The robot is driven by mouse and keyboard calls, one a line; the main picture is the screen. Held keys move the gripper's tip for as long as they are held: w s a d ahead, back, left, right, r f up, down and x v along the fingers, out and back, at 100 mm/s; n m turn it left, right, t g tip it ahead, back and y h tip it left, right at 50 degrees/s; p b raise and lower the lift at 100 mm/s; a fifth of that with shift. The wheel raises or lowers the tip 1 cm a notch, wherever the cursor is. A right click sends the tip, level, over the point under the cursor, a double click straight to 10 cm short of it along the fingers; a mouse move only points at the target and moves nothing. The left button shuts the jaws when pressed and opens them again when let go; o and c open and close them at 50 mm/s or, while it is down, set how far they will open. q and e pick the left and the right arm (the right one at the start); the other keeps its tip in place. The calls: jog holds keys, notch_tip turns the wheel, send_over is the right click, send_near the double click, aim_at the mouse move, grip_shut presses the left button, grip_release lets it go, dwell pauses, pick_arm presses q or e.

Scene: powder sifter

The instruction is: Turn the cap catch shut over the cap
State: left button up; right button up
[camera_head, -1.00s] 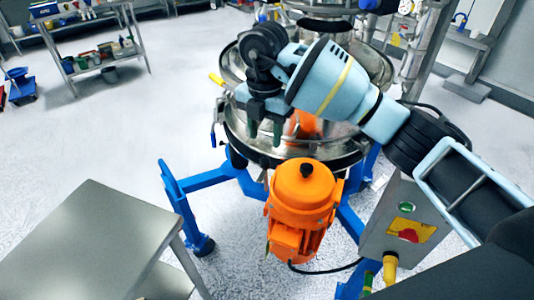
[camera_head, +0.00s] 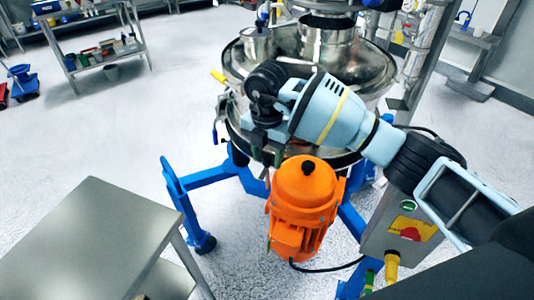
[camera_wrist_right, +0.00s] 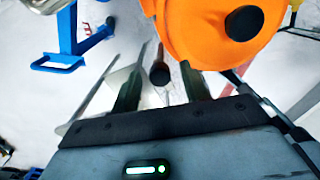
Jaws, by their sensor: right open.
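A small lidded metal cap (camera_head: 257,42) stands on the left of the sifter's lid, beside a wider metal spout (camera_head: 326,42). I cannot make out a catch over the cap for certain. My right gripper (camera_head: 266,158) points down at the sifter's near rim, just behind the orange motor (camera_head: 304,192), apart from the cap. In the right wrist view its fingers (camera_wrist_right: 161,82) are open. A dark knob on a rod (camera_wrist_right: 159,73) shows between them; I cannot tell whether they touch it. The motor (camera_wrist_right: 205,35) is close beside the right finger. My left gripper is not in view.
A yellow-ended handle (camera_head: 218,76) sticks out at the sifter's left rim. A grey table (camera_head: 95,235) stands at front left, a control box (camera_head: 400,228) at right. Blue legs (camera_head: 182,195) hold the sifter.

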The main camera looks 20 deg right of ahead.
jog(key=shift+c, duration=0.4)
grip_shut()
